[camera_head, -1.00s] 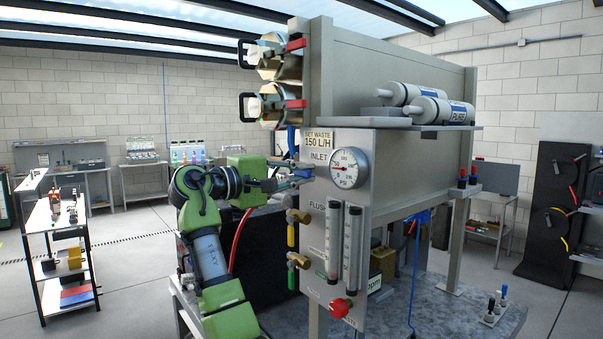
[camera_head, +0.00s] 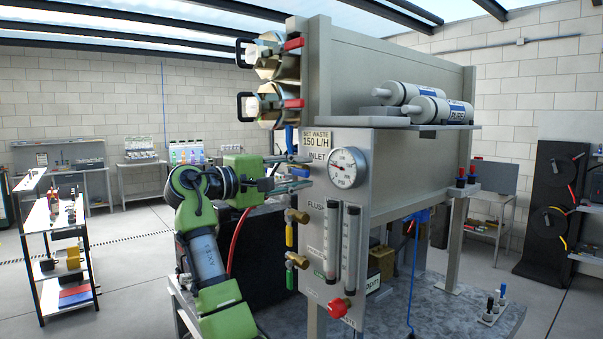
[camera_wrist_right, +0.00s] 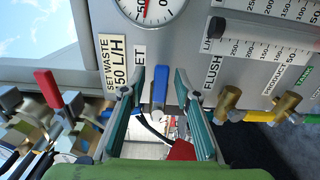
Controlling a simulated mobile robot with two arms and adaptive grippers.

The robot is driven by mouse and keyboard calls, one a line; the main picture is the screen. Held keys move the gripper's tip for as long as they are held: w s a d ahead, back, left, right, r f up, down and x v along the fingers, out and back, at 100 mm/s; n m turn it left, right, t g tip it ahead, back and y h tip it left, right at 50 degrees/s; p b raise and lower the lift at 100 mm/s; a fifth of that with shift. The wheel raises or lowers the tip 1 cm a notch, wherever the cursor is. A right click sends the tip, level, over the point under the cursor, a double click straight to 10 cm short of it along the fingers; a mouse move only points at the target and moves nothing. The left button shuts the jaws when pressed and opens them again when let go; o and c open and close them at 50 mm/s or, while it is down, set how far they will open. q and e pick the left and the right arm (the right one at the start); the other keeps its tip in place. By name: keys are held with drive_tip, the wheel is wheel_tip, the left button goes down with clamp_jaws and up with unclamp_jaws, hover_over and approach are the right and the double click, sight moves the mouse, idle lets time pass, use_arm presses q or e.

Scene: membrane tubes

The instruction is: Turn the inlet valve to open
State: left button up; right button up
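The inlet valve has a blue handle (camera_wrist_right: 160,88), which sits between my right gripper's two fingertips in the right wrist view. In the head view the blue handle (camera_head: 300,172) lies roughly level below the INLET label, partly hidden by the fingers. My right gripper (camera_head: 293,173) is open, one finger above the handle and one below. It also shows in the right wrist view (camera_wrist_right: 160,80), with a visible gap on both sides of the handle. Whether a finger touches the panel is unclear. My left gripper is not in view.
A round pressure gauge (camera_head: 348,168) is right of the handle. Brass valves (camera_head: 297,216) sit below it, beside the flow tubes (camera_head: 333,240) and a red knob (camera_head: 339,307). Red-handled valves (camera_head: 293,103) stick out above. A red hose (camera_head: 237,240) hangs under my right wrist.

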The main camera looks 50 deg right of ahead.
drive_tip(key=v, duration=1.1)
drive_tip(key=shift+a, duration=0.2)
